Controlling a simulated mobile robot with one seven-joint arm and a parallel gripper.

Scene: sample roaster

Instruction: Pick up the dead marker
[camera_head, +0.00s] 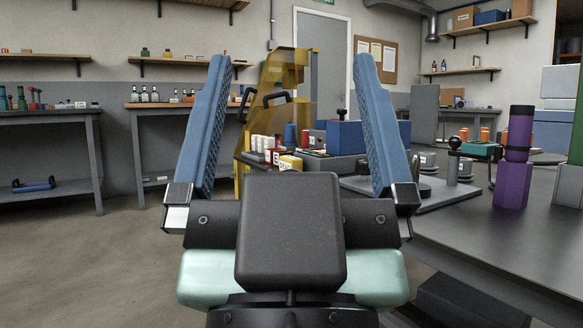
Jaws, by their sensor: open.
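My gripper (292,62) is open, its two blue ridged fingers spread wide and pointing up and away in the head view. Nothing is held between them. I cannot pick out a dead marker with certainty. A cluster of small upright red, white and dark items (268,146) shows between the fingers, at the left end of the right-hand workbench (460,235). They are too small to tell apart. My gripper and wrist hide part of that bench.
A yellow see-through guard (285,85) rises behind. A purple cylinder (512,185) stands at the right. Open floor (80,265) lies left. Side benches (65,125) line the back wall.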

